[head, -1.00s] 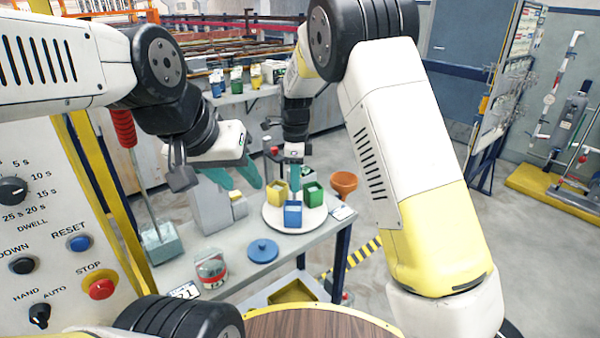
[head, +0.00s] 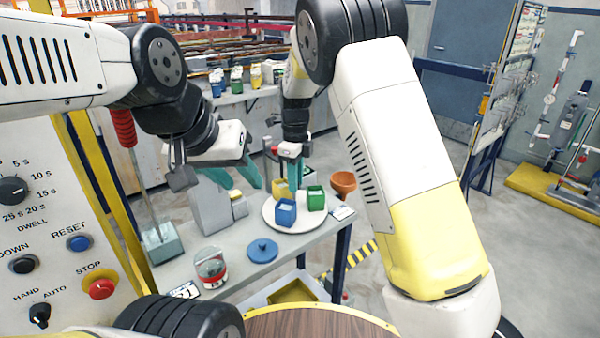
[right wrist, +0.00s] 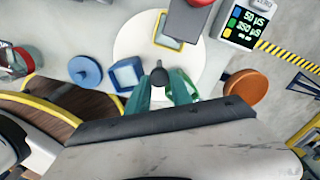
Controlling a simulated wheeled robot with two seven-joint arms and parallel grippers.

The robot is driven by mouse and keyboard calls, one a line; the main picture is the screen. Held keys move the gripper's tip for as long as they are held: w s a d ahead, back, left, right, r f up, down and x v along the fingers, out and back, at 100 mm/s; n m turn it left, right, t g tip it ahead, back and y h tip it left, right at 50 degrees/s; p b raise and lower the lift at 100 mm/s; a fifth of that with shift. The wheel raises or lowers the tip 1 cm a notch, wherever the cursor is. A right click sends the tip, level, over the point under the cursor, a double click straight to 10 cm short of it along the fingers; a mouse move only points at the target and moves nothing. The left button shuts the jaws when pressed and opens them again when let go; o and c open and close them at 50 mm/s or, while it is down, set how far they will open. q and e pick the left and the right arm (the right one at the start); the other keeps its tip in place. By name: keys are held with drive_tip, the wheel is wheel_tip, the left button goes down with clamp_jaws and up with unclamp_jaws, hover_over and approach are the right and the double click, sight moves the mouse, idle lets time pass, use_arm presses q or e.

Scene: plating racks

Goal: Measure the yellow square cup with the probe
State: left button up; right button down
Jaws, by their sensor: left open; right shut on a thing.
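The yellow square cup (head: 280,189) stands on a round white plate (head: 272,222), at its back left in the head view, partly behind the blue cup. In the right wrist view the yellow cup (right wrist: 170,32) is partly covered by a red-topped grey block (right wrist: 188,18), which may be the probe. My right gripper (head: 297,178) reaches down among the cups. Its teal fingers are shut on a dark rounded knob (right wrist: 160,77) near the plate's middle. My left gripper (head: 240,178) is open and empty, above and left of the plate.
A blue cup (head: 286,212) and a green cup (head: 316,198) share the plate. A blue lid (head: 262,251), a jar (head: 210,268) and an orange bowl (head: 343,184) stand around it. A control panel (head: 60,220) is at the left.

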drive_tip(key=shift+r, duration=0.1)
idle(0.3)
drive_tip(key=c, duration=1.1)
unclamp_jaws()
drive_tip(key=shift+c, duration=0.2)
wheel_tip(320, 180, up, 8)
drive_tip(key=shift+f, duration=0.15)
